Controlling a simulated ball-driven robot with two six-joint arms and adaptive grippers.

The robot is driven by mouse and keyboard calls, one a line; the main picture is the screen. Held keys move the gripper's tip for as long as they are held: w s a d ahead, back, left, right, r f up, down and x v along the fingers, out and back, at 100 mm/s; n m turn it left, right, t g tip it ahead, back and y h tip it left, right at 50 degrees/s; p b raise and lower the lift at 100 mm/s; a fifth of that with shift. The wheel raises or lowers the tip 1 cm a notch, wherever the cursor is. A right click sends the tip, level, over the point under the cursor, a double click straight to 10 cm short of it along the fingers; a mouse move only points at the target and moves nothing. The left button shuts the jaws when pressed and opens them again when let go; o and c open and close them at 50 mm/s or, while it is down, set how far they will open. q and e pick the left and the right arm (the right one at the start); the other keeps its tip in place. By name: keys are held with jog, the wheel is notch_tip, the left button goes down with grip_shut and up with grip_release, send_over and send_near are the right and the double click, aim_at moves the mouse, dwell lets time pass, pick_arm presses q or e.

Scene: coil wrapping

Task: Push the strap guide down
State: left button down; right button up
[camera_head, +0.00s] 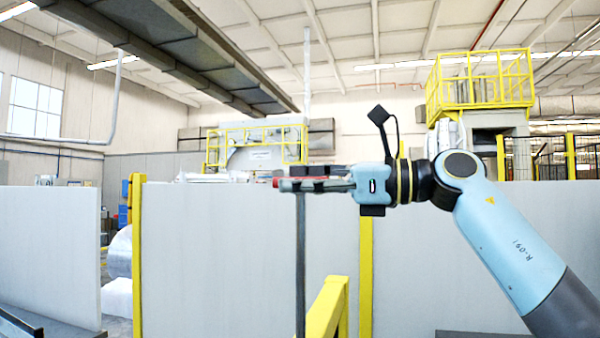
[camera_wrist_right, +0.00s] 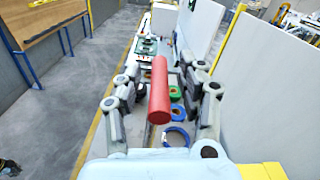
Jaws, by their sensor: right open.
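A red cylindrical handle (camera_wrist_right: 160,92), which looks like the grip of the strap guide, lies between the fingers of my right gripper (camera_wrist_right: 161,100) in the wrist view. The fingers stand apart on both sides of it, with gaps showing. In the head view my right gripper (camera_head: 300,184) points left, with a bit of red (camera_head: 276,182) at its tip. A thin grey upright post (camera_head: 300,260) stands directly below the fingers; its join to the red handle is hidden. My left gripper is not in view.
Blue (camera_wrist_right: 176,135), green (camera_wrist_right: 178,112) and other coloured rings lie on a surface below the handle. A yellow rail (camera_head: 328,308) stands near the post. Grey panels (camera_head: 220,260) stand behind. Open floor (camera_wrist_right: 70,105) shows at the left in the wrist view.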

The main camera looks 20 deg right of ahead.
jog(key=shift+a, duration=0.1)
grip_shut()
dwell(0.5)
